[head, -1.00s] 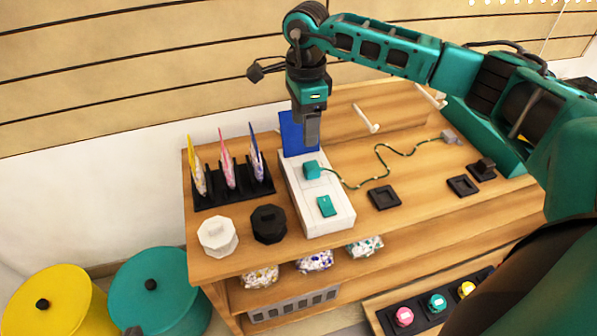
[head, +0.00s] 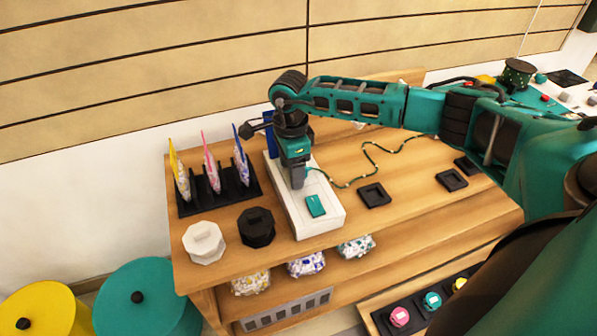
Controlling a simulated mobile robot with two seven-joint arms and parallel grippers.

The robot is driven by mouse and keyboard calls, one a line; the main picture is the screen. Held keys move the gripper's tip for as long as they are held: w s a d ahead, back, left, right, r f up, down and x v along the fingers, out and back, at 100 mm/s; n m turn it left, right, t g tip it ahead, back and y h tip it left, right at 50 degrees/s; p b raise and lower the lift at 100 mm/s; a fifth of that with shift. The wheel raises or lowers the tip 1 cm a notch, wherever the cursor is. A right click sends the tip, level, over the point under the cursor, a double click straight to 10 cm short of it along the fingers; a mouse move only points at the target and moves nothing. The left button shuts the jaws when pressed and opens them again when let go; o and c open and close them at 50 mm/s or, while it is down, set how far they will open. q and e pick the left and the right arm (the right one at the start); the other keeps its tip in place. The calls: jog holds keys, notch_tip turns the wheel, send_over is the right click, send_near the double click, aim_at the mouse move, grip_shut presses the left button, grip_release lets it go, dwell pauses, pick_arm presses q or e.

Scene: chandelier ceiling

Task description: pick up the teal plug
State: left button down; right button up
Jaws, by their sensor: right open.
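The teal plug is hidden behind my right gripper (head: 297,182). Its dark green dotted cord (head: 368,158) runs out to the right from beside the fingers. The gripper points down over the white power strip (head: 322,224), at its middle. It is open, but I cannot tell whether its fingers are around the plug or just above it. A teal switch (head: 316,206) sits on the strip in front of the gripper. My left gripper is not in view.
A black rack (head: 236,196) with upright packets stands left of the strip. A white lidded pot (head: 204,243) and a black one (head: 257,227) are in front. Black square trays (head: 374,195) lie to the right, with clear wood between.

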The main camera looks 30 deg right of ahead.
jog(key=c, duration=1)
jog(key=shift+c, duration=0.2)
